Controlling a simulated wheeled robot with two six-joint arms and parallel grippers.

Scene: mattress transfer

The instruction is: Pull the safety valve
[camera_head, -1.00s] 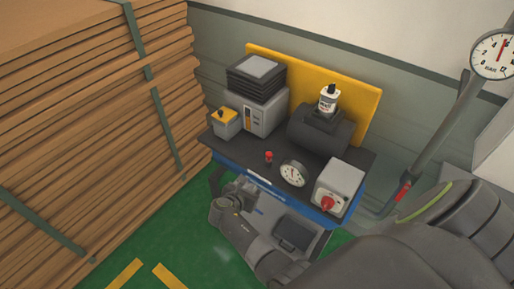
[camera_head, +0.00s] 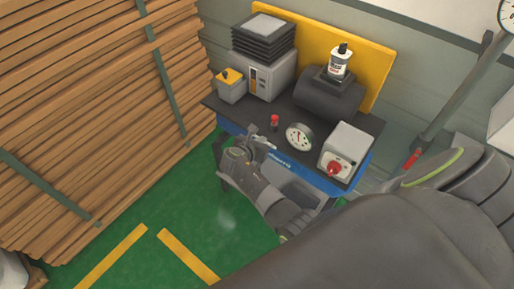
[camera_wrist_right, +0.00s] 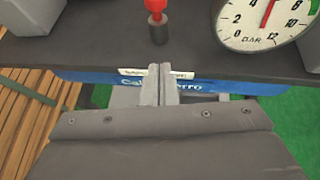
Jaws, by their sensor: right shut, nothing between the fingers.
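The safety valve is a small red-topped post with a dark base (camera_head: 274,121) on the dark bench top, left of a round pressure gauge (camera_head: 299,137). In the right wrist view the valve (camera_wrist_right: 156,22) stands upright at the top middle, its tip cut off. My right gripper (camera_head: 263,139) is at the bench's front edge, in front of the valve and apart from it. In the right wrist view its fingers (camera_wrist_right: 161,72) are shut with nothing between them. My left gripper is not in view.
A grey switch box with a red knob (camera_head: 333,168) stands right of the gauge. A dark tank (camera_head: 330,97) with a bottle (camera_head: 340,62) is behind. A stack of planks (camera_head: 90,120) rises to the left. Green floor (camera_head: 150,215) lies open in front.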

